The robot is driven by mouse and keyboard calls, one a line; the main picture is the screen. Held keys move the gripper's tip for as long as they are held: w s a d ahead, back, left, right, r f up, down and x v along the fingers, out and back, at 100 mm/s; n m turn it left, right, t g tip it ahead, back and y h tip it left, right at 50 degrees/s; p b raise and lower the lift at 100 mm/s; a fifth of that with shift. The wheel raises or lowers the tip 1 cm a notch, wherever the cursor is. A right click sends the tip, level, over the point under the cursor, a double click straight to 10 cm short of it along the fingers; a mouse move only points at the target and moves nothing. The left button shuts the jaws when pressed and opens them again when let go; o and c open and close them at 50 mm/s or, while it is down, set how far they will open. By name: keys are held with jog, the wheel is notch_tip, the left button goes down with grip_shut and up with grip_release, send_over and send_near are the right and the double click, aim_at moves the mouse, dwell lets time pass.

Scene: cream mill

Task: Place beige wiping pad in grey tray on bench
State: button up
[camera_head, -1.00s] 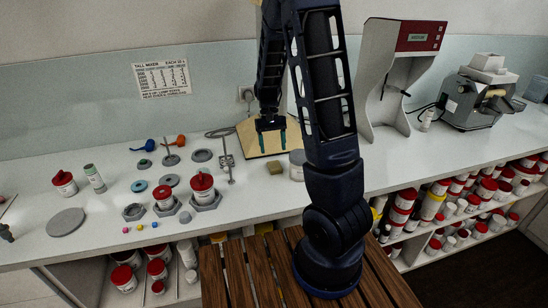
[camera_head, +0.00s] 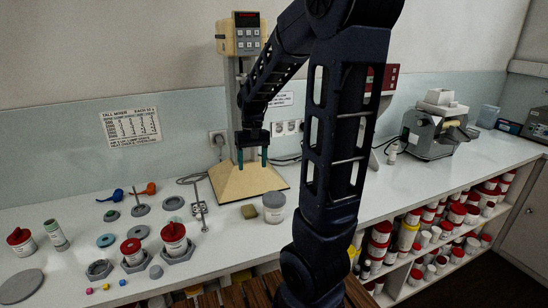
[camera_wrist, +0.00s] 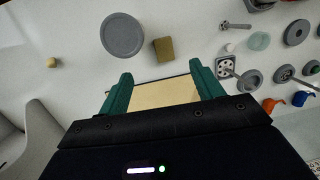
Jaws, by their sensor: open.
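The beige wiping pad (camera_head: 249,211) is a small tan block lying on the white bench, just left of a grey lidded tub. It also shows in the wrist view (camera_wrist: 163,49), ahead of the fingertips. My gripper (camera_head: 252,160) points down with its teal fingers apart and nothing between them. It hangs above the cream base plate of a mixer stand, behind and above the pad. In the wrist view my gripper (camera_wrist: 161,78) is open over that plate. A flat grey round piece (camera_head: 20,286) lies at the front left; I cannot tell whether it is the grey tray.
The grey tub (camera_head: 273,207) stands close to the pad's right. The cream mixer stand (camera_head: 247,180) is behind it. A metal stirrer (camera_head: 200,208) and several red-lidded jars and grey discs stand left. My arm hides part of the bench at right.

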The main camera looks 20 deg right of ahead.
jog(key=s+d+r+t, duration=0.2)
jog(key=s+r+t, duration=0.3)
jog(key=s, duration=0.9)
notch_tip(320, 180, up, 4)
jog(key=shift+f+t+h, duration=0.25)
jog(key=shift+t+h, duration=0.05)
jog(key=shift+o, duration=0.6)
jog(key=shift+s+r+t, duration=0.1)
jog(key=shift+s+t, duration=0.2)
jog(key=shift+s, duration=0.35)
jog(key=o, duration=0.3)
jog(key=shift+s, duration=0.1)
jog(key=n+g+h, duration=0.5)
jog(key=n, duration=1.3)
send_over(248, 209)
jog(key=a, duration=0.4)
notch_tip(248, 209, down, 20)
jog(key=r, duration=0.1)
jog(key=shift+a+x, duration=0.15)
jog(key=shift+x, duration=2.5)
jog(key=shift+a+x, duration=0.15)
jog(key=shift+x, duration=2.45)
